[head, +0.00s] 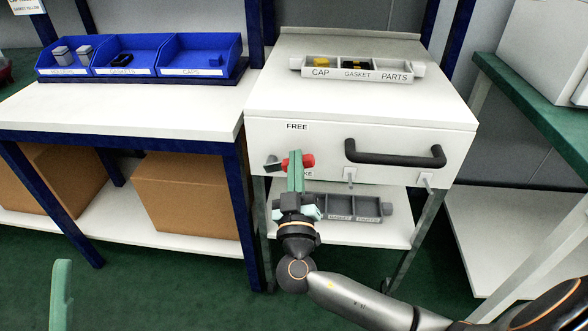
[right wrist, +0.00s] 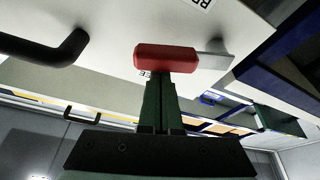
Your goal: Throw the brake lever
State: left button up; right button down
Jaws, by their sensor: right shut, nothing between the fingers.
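The brake lever has a red grip (head: 307,161) and a grey metal arm (head: 272,163) on the white front of the cart, below the FREE label (head: 297,127). It lies roughly level. A second label under it is mostly hidden by my gripper. My right gripper (head: 295,158) is shut, its green fingers upright in front of the grip. In the right wrist view, the fingertips (right wrist: 158,76) are at the red grip (right wrist: 165,58), with nothing between them. Whether they touch it I cannot tell. Only a pale green tip of my left gripper (head: 61,290) shows at the lower left.
A black handle (head: 395,155) is fixed to the cart front right of the lever. A labelled tray (head: 358,77) stands on top; another grey tray (head: 352,217) sits on the lower shelf. Blue bins (head: 140,72) stand on the left bench. A green-edged bench (head: 530,115) is at right.

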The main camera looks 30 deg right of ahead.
pick_arm(q)
notch_tip(320, 180, down, 8)
jog(key=d+b, duration=0.1)
jog(key=b, duration=0.5)
jog(key=shift+w+g, duration=0.2)
jog(key=shift+g, duration=0.2)
pick_arm(e)
jog(key=shift+s+d+f, duration=0.15)
jog(key=shift+d+f, duration=0.1)
jog(key=shift+f, duration=0.35)
jog(key=shift+s+d+f, duration=0.15)
jog(key=shift+d+f, duration=0.05)
jog(key=shift+f, duration=0.4)
pick_arm(q)
jog(key=shift+a, duration=0.1)
